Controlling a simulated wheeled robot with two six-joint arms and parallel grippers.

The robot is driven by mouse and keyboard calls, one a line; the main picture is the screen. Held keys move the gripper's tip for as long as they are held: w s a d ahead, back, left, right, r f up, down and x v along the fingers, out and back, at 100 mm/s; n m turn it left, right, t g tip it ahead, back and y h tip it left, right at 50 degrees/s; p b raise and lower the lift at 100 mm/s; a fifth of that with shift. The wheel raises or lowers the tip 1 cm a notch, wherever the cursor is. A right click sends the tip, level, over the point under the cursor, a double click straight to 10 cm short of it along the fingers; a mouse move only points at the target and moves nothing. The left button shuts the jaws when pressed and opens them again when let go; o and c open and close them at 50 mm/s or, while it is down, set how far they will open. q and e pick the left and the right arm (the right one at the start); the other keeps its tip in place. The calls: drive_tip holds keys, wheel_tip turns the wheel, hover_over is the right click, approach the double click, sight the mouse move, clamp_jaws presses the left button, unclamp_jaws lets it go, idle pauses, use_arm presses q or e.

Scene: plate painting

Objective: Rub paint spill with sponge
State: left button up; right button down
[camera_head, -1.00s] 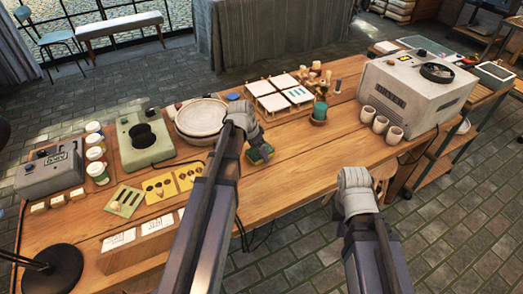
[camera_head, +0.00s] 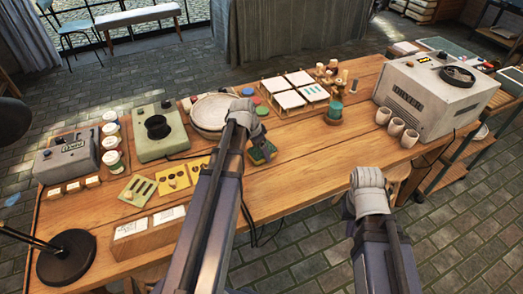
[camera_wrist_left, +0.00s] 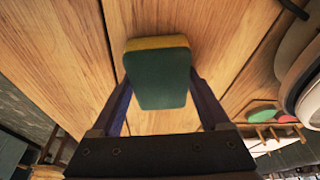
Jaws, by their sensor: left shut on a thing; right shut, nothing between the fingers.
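My left gripper (camera_head: 258,143) is shut on a sponge (camera_head: 262,153), over the front middle part of the wooden table (camera_head: 310,150). In the left wrist view the sponge (camera_wrist_left: 160,78) is a block with a dark green side and a yellow side, held between the two fingers. Bare planks show around it. I cannot tell whether it touches the wood. No paint spill is clearly visible; the arm and sponge hide part of the tabletop. My right gripper (camera_head: 368,178) is shut and empty, in front of the table's near edge.
A large round plate (camera_head: 211,112) on its stand is behind and left of the sponge. Paint jars (camera_head: 112,150), yellow cards (camera_head: 173,176) and a green device (camera_head: 158,132) lie left. Cups (camera_head: 397,127) and a dryer (camera_head: 430,100) stand right.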

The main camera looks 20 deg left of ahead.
use_arm(q)
drive_tip(key=shift+r+p, duration=2.55)
drive_tip(key=shift+r, duration=0.25)
wheel_tip(320, 180, up, 3)
drive_tip(key=p, duration=0.3)
drive_tip(key=shift+r, duration=0.1)
